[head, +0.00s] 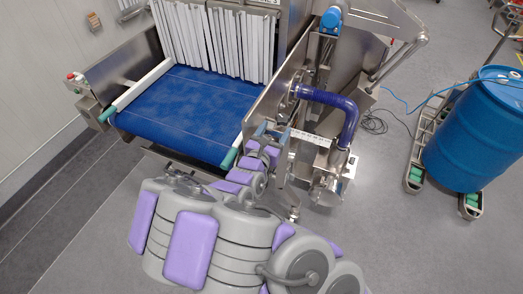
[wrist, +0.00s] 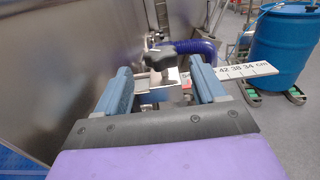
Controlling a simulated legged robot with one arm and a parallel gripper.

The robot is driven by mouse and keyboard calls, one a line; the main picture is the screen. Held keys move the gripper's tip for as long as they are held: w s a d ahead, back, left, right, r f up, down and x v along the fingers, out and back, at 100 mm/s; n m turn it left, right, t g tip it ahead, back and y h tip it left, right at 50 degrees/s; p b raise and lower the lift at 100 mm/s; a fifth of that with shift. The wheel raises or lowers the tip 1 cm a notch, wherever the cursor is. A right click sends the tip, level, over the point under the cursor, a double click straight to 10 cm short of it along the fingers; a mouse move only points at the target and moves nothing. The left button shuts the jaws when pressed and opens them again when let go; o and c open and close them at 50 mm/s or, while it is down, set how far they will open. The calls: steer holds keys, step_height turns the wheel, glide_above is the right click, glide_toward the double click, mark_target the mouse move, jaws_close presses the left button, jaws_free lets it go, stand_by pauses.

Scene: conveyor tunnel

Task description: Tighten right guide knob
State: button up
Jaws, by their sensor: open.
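A dark knob (wrist: 160,57) shows in the wrist view, on a metal bracket beside the steel side wall. It lies beyond and between the fingertips of my gripper (wrist: 161,70), and I see no finger touching it. My gripper's two blue-grey fingers are spread apart with nothing held. In the head view my gripper (head: 271,132) is at the right front corner of the conveyor, next to a white ruler (head: 311,138). The ruler, with printed numbers, also shows in the wrist view (wrist: 247,70). The knob cannot be made out in the head view, where my gripper and arm cover that area.
The blue belt (head: 190,110) runs into the tunnel behind white strip curtains (head: 210,40). A purple-blue hose (head: 348,118) bends close by on the right. A blue barrel (head: 480,130) on a wheeled frame stands further right. Between them is open grey floor with a cable.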

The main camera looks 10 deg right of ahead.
steer(key=p+v, duration=0.4)
steer(key=v, duration=0.5)
steer(key=shift+a, duration=0.15)
